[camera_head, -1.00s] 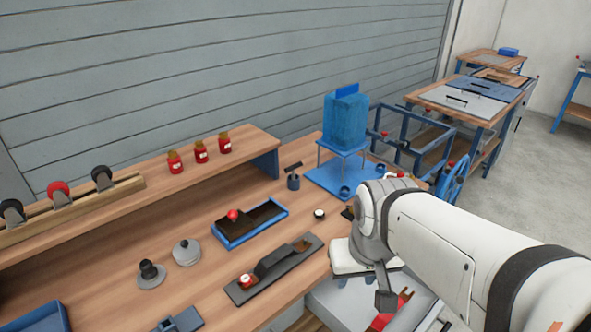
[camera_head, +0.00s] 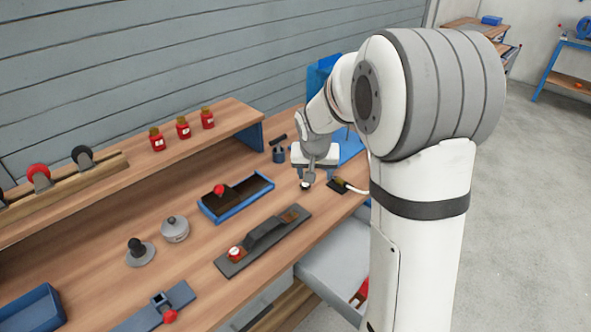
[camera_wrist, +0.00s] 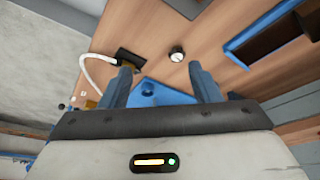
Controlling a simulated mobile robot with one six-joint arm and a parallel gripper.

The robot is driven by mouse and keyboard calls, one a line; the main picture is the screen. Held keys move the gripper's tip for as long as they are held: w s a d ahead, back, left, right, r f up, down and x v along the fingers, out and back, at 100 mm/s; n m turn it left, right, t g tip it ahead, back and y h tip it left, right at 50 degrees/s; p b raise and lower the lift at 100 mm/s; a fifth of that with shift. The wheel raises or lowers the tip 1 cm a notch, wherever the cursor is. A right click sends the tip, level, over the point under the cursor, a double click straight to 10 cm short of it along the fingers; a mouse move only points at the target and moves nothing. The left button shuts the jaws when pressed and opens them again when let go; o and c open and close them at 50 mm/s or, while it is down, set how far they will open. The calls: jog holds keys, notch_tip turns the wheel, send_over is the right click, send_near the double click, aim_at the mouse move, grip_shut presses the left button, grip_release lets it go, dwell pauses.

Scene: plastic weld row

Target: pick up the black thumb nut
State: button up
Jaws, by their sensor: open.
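A small round black piece with a pale rim or face, which looks like the black thumb nut (camera_wrist: 177,54), lies on the wooden bench. In the wrist view it is just beyond the fingertips, between their lines and nearer the right finger. My gripper (camera_wrist: 162,72) is open and empty, pointing down toward the bench. In the head view my gripper (camera_head: 307,180) is directly over the nut (camera_head: 305,186), which is mostly hidden under the fingers. I cannot tell the exact height gap.
A black block with a white cable (camera_head: 340,186) lies close to the right of the gripper. A blue-rimmed tray (camera_head: 262,183) with a red knob is to the left. A dark fixture (camera_head: 240,262) lies nearer. A blue stand (camera_head: 350,150) is behind.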

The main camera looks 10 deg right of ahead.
send_near(305, 186)
jog(key=f, duration=0.1)
jog(key=shift+m+t, duration=0.3)
jog(key=p+x, duration=0.1)
jog(key=x, duration=0.7)
jog(key=shift+w+d+r, duration=0.1)
jog(key=c, duration=1.1)
